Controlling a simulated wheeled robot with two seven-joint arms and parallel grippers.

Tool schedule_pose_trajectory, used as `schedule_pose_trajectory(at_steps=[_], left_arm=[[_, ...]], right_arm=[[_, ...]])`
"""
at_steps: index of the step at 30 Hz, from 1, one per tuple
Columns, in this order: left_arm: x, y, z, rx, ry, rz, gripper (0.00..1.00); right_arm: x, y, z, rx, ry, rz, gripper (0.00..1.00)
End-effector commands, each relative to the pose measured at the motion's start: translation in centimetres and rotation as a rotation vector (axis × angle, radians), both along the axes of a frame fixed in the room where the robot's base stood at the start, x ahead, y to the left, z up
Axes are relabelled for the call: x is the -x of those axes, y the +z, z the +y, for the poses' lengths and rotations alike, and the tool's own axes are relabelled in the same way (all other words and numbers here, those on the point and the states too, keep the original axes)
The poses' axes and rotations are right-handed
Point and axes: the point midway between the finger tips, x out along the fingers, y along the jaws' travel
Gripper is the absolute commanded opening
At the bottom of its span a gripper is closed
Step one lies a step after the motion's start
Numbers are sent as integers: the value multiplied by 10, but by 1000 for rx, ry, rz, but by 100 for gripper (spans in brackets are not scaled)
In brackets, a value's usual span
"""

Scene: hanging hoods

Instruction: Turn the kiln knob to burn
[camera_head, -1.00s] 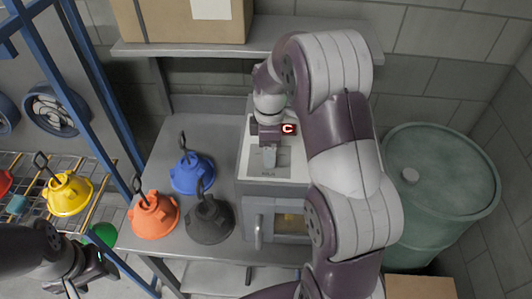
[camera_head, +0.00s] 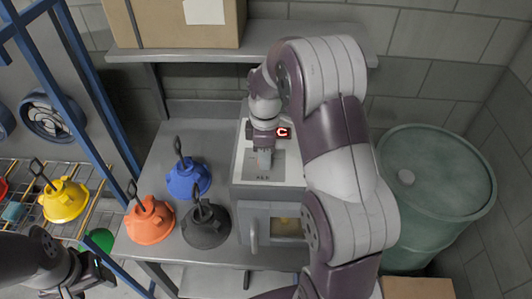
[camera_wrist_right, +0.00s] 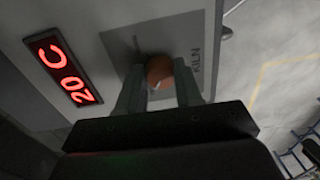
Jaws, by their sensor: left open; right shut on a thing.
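The kiln (camera_head: 243,178) is a pale box on the bench with a grey panel on its sloped top. In the right wrist view the orange-brown kiln knob (camera_wrist_right: 160,70) sits on that panel, between the two fingers of my right gripper (camera_wrist_right: 160,88). My right gripper also shows in the head view (camera_head: 264,160), where it covers the knob. It is shut on the knob. The knob's pointer direction is hidden. A red display (camera_wrist_right: 63,68) reads "20 C". My left gripper (camera_head: 100,275) is open and empty at the lower left, away from the kiln.
Blue (camera_head: 187,180), orange (camera_head: 149,222) and black (camera_head: 206,226) hoods stand left of the kiln. A yellow hood (camera_head: 64,200) is by the wire rack behind a blue frame. A green barrel (camera_head: 435,190) stands at the right. A cardboard box (camera_head: 170,25) sits on the shelf above.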

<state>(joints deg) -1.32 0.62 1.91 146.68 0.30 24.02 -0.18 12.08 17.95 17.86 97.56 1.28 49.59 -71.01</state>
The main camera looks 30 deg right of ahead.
Motion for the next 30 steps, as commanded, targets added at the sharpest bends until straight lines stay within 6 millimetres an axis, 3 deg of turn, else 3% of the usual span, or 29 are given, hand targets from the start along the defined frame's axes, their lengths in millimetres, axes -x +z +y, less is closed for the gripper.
schedule_pose_trajectory(at_steps=[30], left_arm=[[0, -1, 0, 0, 0, 0, 59]], right_arm=[[-3, 5, -1, -3, -912, -14, 4]])
